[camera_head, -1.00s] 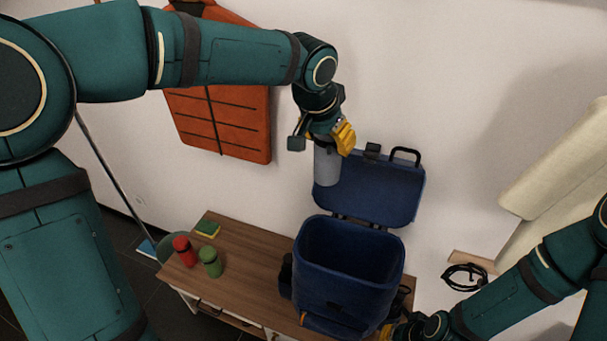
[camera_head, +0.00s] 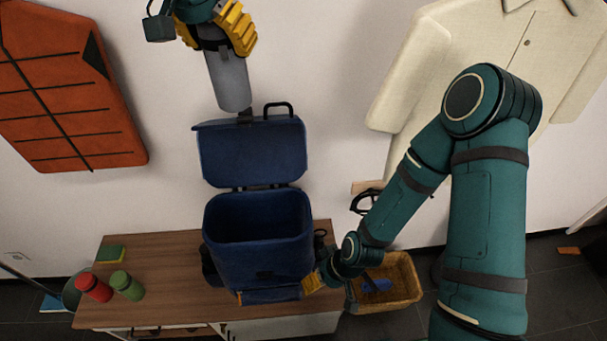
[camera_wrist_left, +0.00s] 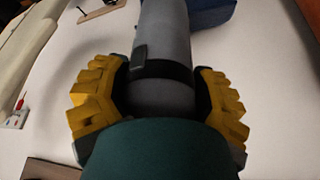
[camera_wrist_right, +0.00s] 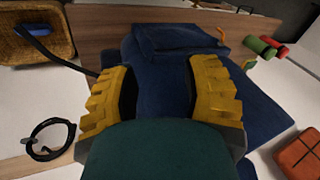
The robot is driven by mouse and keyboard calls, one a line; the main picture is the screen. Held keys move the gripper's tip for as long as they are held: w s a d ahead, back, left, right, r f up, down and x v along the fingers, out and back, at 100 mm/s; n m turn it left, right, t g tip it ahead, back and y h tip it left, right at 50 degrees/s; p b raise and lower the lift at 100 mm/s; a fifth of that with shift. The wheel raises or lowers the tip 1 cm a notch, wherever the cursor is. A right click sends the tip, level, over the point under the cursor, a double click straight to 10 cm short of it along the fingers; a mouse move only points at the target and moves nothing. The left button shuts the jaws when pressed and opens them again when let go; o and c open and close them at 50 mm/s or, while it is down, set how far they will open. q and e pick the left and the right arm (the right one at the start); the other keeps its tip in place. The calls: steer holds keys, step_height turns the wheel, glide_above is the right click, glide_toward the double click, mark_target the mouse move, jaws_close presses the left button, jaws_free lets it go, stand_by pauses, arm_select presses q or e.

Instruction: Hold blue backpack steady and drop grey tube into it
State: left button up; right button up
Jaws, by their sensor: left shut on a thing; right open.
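The blue backpack (camera_head: 258,262) stands upright on the wooden table, its top open and its lid (camera_head: 253,155) folded back towards the wall. My left gripper (camera_head: 222,42) is shut on the upper end of the grey tube (camera_head: 230,84). The tube hangs slightly tilted, its lower end appearing just above the lid's top edge. It also shows between the yellow fingers in the left wrist view (camera_wrist_left: 162,50). My right gripper (camera_head: 318,283) is at the backpack's lower right side. In the right wrist view its fingers are apart, with blue fabric (camera_wrist_right: 160,90) between and beyond them; contact is unclear.
A wicker basket (camera_head: 402,290) is at the right. An orange-red panel (camera_head: 70,95) and cream garment (camera_head: 480,60) hang on the wall.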

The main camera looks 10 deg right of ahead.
step_height(320, 180, up, 3)
steer(key=w+d+n+g, duration=0.1)
steer(key=n+g, duration=0.2)
steer(key=n, duration=1.4)
steer(key=n+t+h, duration=0.2)
steer(key=n+h, duration=0.3)
steer(key=n, duration=1.1)
glide_toward(309, 217)
steer(key=shift+w+d+f, duration=0.4)
steer(key=shift+w+f, duration=0.35)
steer(key=shift+w, duration=0.15)
steer(key=shift+a, duration=0.1)
steer(key=shift+w+f, duration=0.1)
steer(key=shift+f, duration=0.25)
step_height(309, 217, down, 11)
